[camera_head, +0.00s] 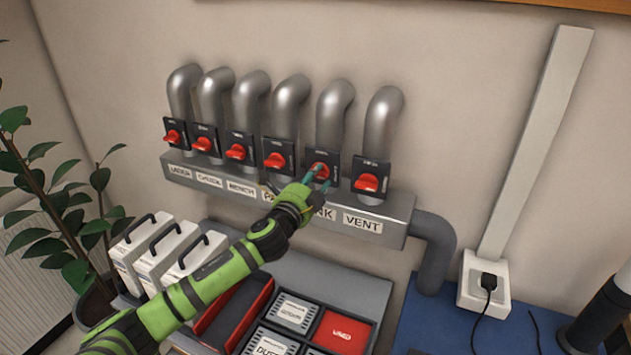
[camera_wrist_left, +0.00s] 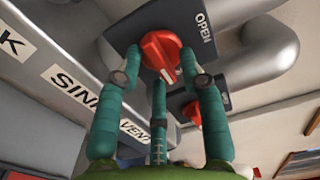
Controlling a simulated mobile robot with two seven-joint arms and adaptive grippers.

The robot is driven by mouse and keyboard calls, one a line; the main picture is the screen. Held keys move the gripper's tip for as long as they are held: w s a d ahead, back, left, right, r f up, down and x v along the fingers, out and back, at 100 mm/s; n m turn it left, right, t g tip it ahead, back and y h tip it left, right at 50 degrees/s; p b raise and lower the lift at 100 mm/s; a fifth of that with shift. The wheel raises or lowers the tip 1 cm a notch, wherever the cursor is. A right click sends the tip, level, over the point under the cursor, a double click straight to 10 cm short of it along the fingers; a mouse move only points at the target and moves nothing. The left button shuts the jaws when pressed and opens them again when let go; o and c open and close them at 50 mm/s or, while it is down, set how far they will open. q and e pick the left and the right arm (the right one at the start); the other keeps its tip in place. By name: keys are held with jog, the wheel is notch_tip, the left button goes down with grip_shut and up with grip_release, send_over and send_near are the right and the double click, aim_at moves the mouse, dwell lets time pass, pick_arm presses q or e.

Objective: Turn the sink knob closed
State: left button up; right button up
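The sink knob (camera_head: 320,170) is a red rotary handle on a black plate, fifth from the left in the row, above the partly covered SINK label. My left gripper (camera_head: 317,178) is in front of it and hides part of it. In the left wrist view the red sink knob (camera_wrist_left: 161,52) lies between the spread teal fingers of my left gripper (camera_wrist_left: 157,65), with a third finger below. The fingers look open; contact with the knob cannot be told. The word OPEN shows at the plate's upper right. My right gripper is not in view.
Similar red knobs stand in line, with the bench knob (camera_head: 236,152) to the left and the vent knob (camera_head: 367,183) close on the right. Grey pipes (camera_head: 383,120) rise above. Below are white cases (camera_head: 160,250) and a tray of labelled blocks (camera_head: 340,332).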

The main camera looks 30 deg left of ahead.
pick_arm(q)
jog(key=shift+s, duration=0.1)
jog(key=s, duration=1.1)
jog(key=shift+s+d, duration=0.35)
jog(key=shift+s, duration=0.05)
jog(key=shift+f, duration=0.1)
